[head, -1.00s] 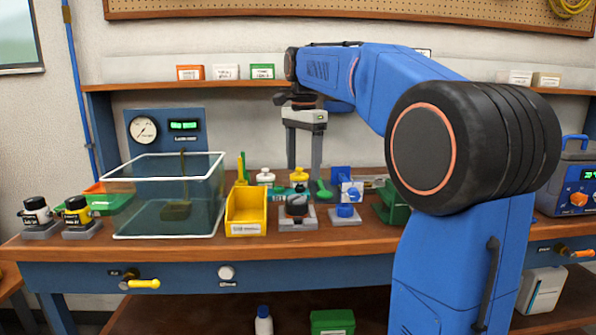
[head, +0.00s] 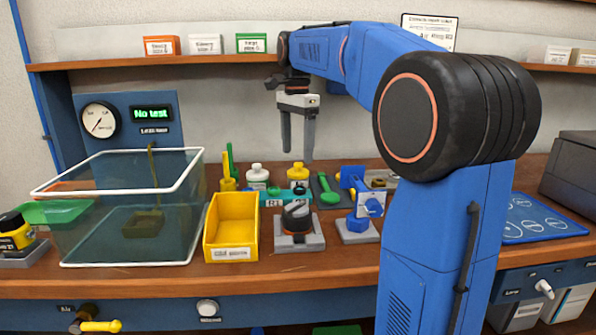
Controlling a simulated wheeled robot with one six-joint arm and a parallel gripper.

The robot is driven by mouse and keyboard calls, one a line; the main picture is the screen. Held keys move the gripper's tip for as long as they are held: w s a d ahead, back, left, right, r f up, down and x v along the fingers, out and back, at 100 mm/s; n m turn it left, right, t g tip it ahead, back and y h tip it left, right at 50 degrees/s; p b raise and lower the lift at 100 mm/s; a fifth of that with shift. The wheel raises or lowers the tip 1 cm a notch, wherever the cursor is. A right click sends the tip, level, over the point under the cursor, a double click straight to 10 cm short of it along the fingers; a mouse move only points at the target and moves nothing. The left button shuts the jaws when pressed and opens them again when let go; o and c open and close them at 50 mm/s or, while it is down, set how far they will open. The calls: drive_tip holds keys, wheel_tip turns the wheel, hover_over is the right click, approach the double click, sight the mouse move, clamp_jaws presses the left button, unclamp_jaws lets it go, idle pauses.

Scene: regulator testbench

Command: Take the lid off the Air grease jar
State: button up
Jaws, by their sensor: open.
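At the left edge of the head view a dark-lidded jar with a yellow label (head: 15,234) sits on a grey holder, partly cut off. Its lid is on. Its label is too small to read, so I cannot tell whether it is the Air grease jar. My gripper (head: 297,150) points down, open and empty, above the back of the bench. It is far to the right of the jar, with the glass tank between them in the picture.
A clear water tank (head: 120,252) with a white rim stands beside the jar. A yellow bin (head: 232,222), a grey fixture with a dark knob (head: 297,222) and a blue valve part (head: 358,200) stand on the bench. A shelf (head: 220,61) runs behind the gripper.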

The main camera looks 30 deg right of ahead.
sight(298, 163)
drive_tip(key=f, duration=0.5)
drive_tip(key=shift+s, duration=0.25)
drive_tip(key=shift+r, duration=0.1)
drive_tip(key=c, duration=1.1)
drive_tip(key=shift+s+r, duration=0.25)
drive_tip(key=shift+r, duration=0.4)
wheel_tip(298, 163, up, 6)
drive_tip(key=shift+f, duration=0.15)
drive_tip(key=s+a, duration=0.2)
drive_tip(key=s, duration=0.4)
drive_tip(key=s+a, duration=0.3)
drive_tip(key=s, duration=0.3)
drive_tip(key=s+a, duration=0.2)
drive_tip(key=s, duration=0.4)
drive_tip(key=shift+a, duration=0.35)
